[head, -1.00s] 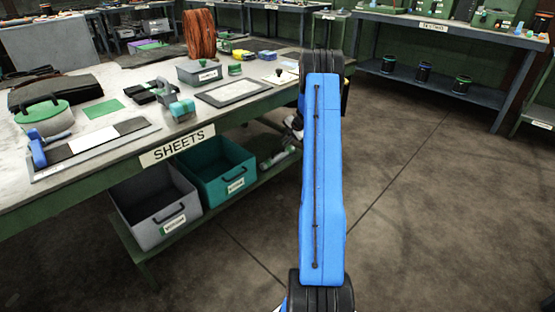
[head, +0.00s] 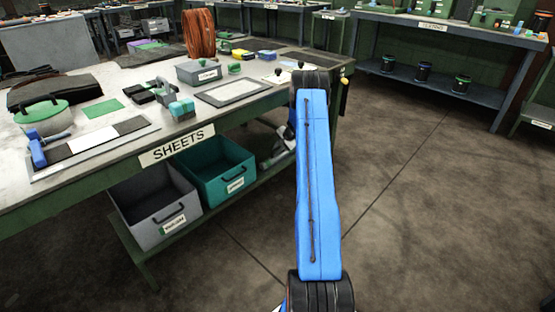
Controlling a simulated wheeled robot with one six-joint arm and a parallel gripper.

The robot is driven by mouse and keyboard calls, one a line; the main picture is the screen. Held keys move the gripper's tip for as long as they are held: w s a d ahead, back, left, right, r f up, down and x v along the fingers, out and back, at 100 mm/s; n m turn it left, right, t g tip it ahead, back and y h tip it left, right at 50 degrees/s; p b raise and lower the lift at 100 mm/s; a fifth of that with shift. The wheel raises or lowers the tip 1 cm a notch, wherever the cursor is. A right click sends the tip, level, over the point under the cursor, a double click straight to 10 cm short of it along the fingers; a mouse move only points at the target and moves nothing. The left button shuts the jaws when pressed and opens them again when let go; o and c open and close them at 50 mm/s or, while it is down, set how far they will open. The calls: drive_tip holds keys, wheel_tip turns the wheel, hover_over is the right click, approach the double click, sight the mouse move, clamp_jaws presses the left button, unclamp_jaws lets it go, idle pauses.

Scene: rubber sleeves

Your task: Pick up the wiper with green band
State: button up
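I cannot make out a wiper with a green band for certain. Small items lie on the green SHEETS workbench (head: 70,195), and several are too small to tell apart. A blue-handled tool (head: 37,150) lies at the bench's left front, with no green band visible on it. My blue arm link stands upright in the middle of the picture, right of the bench. My gripper does not show; the arm hides what is behind it.
A grey bin (head: 160,222) and a teal bin (head: 222,184) stand on the bench's lower shelf. A green-lidded round container (head: 42,112) and a grey box (head: 199,73) stand on top. Bare floor (head: 430,210) is open to the right.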

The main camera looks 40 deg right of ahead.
clamp_jaws()
idle(1.4)
